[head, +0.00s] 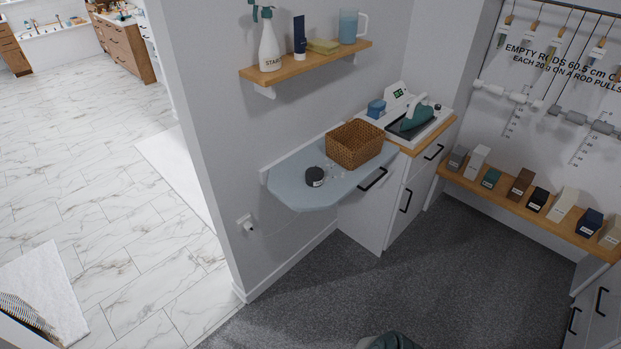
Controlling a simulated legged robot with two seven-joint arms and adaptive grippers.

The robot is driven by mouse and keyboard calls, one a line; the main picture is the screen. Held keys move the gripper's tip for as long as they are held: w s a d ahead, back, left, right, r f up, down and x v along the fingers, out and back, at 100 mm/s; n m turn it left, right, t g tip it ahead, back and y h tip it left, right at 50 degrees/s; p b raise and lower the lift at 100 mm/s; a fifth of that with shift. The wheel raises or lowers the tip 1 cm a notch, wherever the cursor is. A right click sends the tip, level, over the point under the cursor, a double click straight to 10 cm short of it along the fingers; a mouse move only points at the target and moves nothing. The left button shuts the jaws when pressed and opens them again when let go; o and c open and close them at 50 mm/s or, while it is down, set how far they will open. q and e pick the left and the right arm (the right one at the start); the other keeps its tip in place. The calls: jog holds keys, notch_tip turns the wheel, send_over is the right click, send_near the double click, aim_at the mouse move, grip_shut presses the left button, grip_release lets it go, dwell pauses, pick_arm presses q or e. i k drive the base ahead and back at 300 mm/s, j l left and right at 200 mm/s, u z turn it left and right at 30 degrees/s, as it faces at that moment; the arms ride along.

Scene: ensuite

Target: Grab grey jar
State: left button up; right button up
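A small dark grey jar (315,177) with a pale label on its side stands upright on a blue-grey fold-down ledge (293,196) fixed to the wall. It is near the left part of the ledge, in front of a brown wicker basket (354,145). Neither of my grippers is in view.
A wooden wall shelf (306,64) with bottles hangs above the ledge. An iron (415,118) sits on the counter at right. A wooden shelf (462,183) bears several small boxes. Grey carpet (390,275) lies open in front. A dark shape is cut off at the bottom edge.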

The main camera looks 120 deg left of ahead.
aim_at(312, 184)
jog(key=u, duration=3.9)
